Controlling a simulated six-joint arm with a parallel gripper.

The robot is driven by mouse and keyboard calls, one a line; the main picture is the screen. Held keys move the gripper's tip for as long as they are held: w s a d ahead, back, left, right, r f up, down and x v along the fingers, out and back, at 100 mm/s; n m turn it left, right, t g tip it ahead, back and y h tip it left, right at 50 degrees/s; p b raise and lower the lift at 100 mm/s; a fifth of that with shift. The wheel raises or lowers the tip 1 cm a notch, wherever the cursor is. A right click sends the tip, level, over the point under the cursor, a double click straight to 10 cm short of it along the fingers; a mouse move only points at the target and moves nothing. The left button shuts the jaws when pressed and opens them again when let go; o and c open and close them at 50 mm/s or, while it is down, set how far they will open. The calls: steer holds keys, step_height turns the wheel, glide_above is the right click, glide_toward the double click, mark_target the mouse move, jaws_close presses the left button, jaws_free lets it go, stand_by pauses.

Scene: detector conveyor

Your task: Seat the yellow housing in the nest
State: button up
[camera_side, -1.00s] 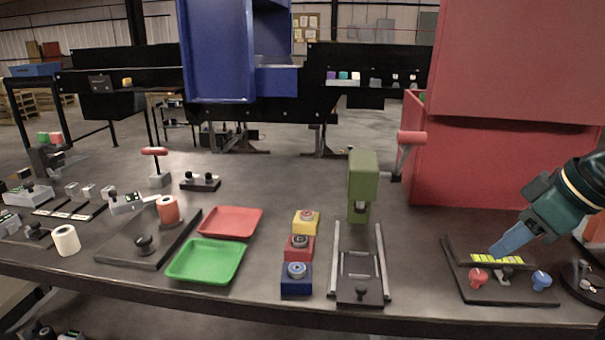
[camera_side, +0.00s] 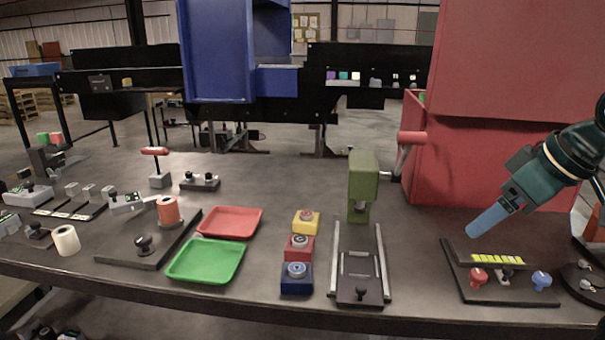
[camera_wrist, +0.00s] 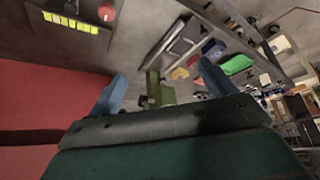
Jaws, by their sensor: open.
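The yellow housing (camera_side: 306,223), a square block with a round grey top, stands upright at the back of a short row on the table. In the wrist view it is the yellow shape (camera_wrist: 180,73). To its right is a green press (camera_side: 362,185) with two rails and a dark sliding plate (camera_side: 358,265) between them. I cannot tell for sure which part is the nest. My gripper (camera_side: 474,232) is at the right, above the left part of a black panel, well apart from the housing. In the wrist view my gripper (camera_wrist: 162,86) has its blue fingers spread and nothing between them.
A red housing (camera_side: 299,247) and a blue housing (camera_side: 296,278) stand in front of the yellow one. The black panel (camera_side: 490,292) carries a yellow-green strip and knobs. Red (camera_side: 230,222) and green (camera_side: 207,262) trays lie left. A large red cabinet (camera_side: 500,160) stands behind.

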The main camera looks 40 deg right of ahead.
steer(key=w+d+r+m+h, duration=0.1)
steer(key=w+r, duration=0.2)
steer(key=w, duration=0.5)
steer(key=w+r+m+t, duration=0.1)
steer(key=w+r, duration=0.3)
steer(key=w, duration=0.4)
steer(key=w+d+r+m+h, duration=0.1)
steer(key=w+r, duration=0.2)
steer(key=w, duration=0.5)
steer(key=w+a+f+m+g, duration=0.2)
steer(key=w+a+f+m, duration=0.1)
steer(key=w+f, duration=0.4)
steer(key=w+a+f+m+g, duration=0.2)
steer(key=w+a+f, duration=0.3)
steer(key=w+f, duration=0.3)
step_height(320, 180, down, 2)
steer(key=shift+w+f+m+g, duration=0.1)
steer(key=shift+w+m+g, duration=0.1)
steer(key=shift+m+g, duration=0.35)
glide_above(306, 223)
steer(key=shift+s+a+f+x, duration=0.15)
steer(key=shift+a+x, duration=0.1)
steer(key=shift+x, duration=1.05)
steer(key=shift+s+a+x, duration=0.1)
steer(key=shift+a+x, duration=0.15)
steer(key=shift+x, duration=1.1)
steer(key=shift+s+a+f+x, duration=0.1)
steer(key=shift+s+a+x, duration=0.1)
steer(key=shift+x, duration=1.1)
